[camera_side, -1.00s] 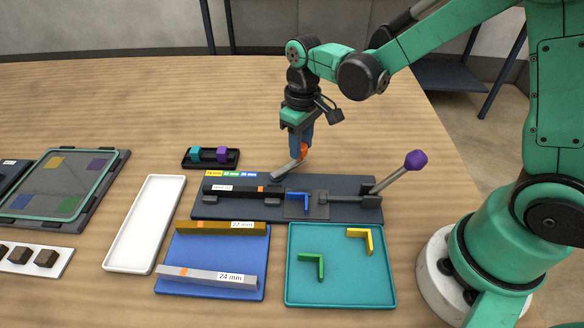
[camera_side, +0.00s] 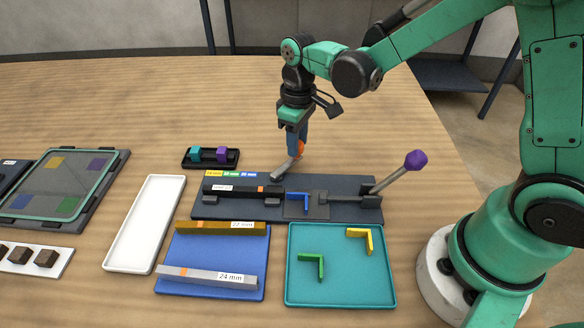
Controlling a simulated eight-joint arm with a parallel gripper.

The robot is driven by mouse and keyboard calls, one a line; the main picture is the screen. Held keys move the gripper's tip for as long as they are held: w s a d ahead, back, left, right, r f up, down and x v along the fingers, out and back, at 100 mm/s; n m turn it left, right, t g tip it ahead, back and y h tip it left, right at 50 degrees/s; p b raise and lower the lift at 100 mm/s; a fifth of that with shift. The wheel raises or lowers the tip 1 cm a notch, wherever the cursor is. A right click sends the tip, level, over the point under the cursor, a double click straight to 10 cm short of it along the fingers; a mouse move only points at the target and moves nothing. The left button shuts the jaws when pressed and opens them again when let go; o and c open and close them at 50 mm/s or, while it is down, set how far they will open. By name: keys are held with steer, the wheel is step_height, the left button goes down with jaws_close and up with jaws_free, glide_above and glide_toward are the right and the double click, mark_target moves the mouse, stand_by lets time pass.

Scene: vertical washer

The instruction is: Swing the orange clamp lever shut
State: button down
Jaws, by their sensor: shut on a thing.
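The orange clamp lever (camera_side: 300,147) has an orange grip and a grey arm (camera_side: 285,168) that slants down to the back edge of the dark fixture (camera_side: 340,185). My gripper (camera_side: 299,146) points down behind the fixture and is shut on the orange grip, which its fingers partly hide. The lever stands tilted up and away from the fixture. A dark bar with an orange mark (camera_side: 243,190) lies along the fixture, with a blue L-shaped piece (camera_side: 299,197) to its right.
A purple-knobbed lever (camera_side: 415,160) rises at the fixture's right end. A small black tray (camera_side: 211,158) with teal and purple blocks sits behind left. In front are a blue tray (camera_side: 210,290) with bars and a teal tray (camera_side: 340,285) with L-shaped pieces. The table behind is clear.

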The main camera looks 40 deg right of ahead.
steer(key=w+n, duration=0.1)
steer(key=n, duration=0.1)
steer(key=w+n, duration=0.1)
steer(key=n, duration=0.1)
steer(key=shift+w+a, duration=0.15)
steer(key=shift+a, duration=0.2)
steer(key=n, duration=0.2)
steer(key=w+a+n, duration=0.1)
steer(key=n, duration=0.1)
steer(key=shift+w+a, duration=0.1)
steer(key=shift+w, duration=0.1)
steer(key=a+n, duration=0.1)
steer(key=n, duration=0.1)
steer(key=w+a+n, duration=0.1)
steer(key=n, duration=0.2)
steer(key=shift+w+a, duration=0.15)
steer(key=shift+w, duration=0.05)
steer(key=shift+w+a+n, duration=0.1)
steer(key=shift+a+n, duration=0.4)
steer(key=shift+n, duration=0.55)
steer(key=shift+a+n, duration=0.45)
steer(key=shift+n, duration=0.6)
steer(key=c, duration=0.5)
jaws_free()
steer(key=shift+c, duration=0.2)
steer(key=shift+r, duration=0.1)
